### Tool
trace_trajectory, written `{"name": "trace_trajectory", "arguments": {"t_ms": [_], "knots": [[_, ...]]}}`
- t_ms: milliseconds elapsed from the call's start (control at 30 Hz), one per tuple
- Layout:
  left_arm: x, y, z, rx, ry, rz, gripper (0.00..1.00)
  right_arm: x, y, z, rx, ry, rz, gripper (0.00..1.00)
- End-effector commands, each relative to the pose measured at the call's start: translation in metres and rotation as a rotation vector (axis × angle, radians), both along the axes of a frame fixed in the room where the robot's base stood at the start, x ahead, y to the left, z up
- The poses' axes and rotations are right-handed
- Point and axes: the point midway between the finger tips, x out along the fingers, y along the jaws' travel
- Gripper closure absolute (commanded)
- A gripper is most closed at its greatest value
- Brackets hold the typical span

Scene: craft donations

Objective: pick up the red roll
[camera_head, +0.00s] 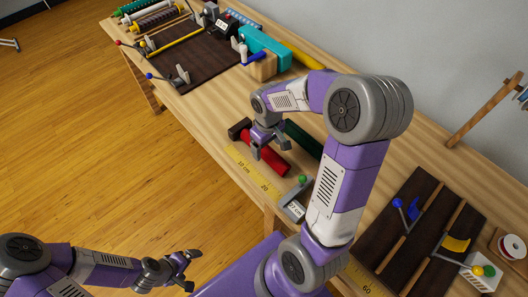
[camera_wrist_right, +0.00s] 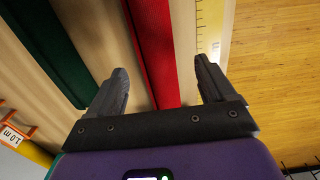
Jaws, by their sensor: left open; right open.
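The red roll (camera_head: 262,154) lies on the wooden bench near its front edge, beside the yellow measuring strip. In the right wrist view the red roll (camera_wrist_right: 152,50) runs lengthwise between the two open fingers. My right gripper (camera_head: 270,147) is open over the roll, its fingers to either side of it; I cannot tell whether they touch it. In the right wrist view my right gripper (camera_wrist_right: 160,90) holds nothing. My left gripper (camera_head: 190,268) is open and empty, out over the floor at lower left, away from the bench.
A dark green roll (camera_head: 303,139) lies beside the red one; it also shows in the wrist view (camera_wrist_right: 45,45). A dark block (camera_head: 238,129) sits at the red roll's far end. A grey holder (camera_head: 295,199) with a green ball stands near its other end.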

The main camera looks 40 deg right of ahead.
Motion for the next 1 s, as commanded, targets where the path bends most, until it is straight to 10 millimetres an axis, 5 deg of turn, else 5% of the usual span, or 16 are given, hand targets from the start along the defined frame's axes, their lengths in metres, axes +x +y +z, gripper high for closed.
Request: {"name": "trace_trajectory", "arguments": {"t_ms": [200, 500, 900, 1000], "knots": [[0.0, 0.0, -0.017, 0.0, 0.0, 0.0, 0.06, 0.001, -0.001, -0.037, 0.002, 0.005, -0.002, 0.17], [0.0, 0.0, -0.017, 0.0, 0.0, 0.0, 0.06, 0.001, -0.001, -0.041, 0.001, 0.0, -0.001, 0.18], [0.0, 0.0, -0.017, 0.0, 0.0, 0.0, 0.06, 0.001, -0.001, -0.041, 0.0, 0.0, -0.001, 0.8], [0.0, 0.0, -0.017, 0.0, 0.0, 0.0, 0.06, 0.002, -0.001, -0.041, 0.0, 0.0, -0.001, 0.85]]}}
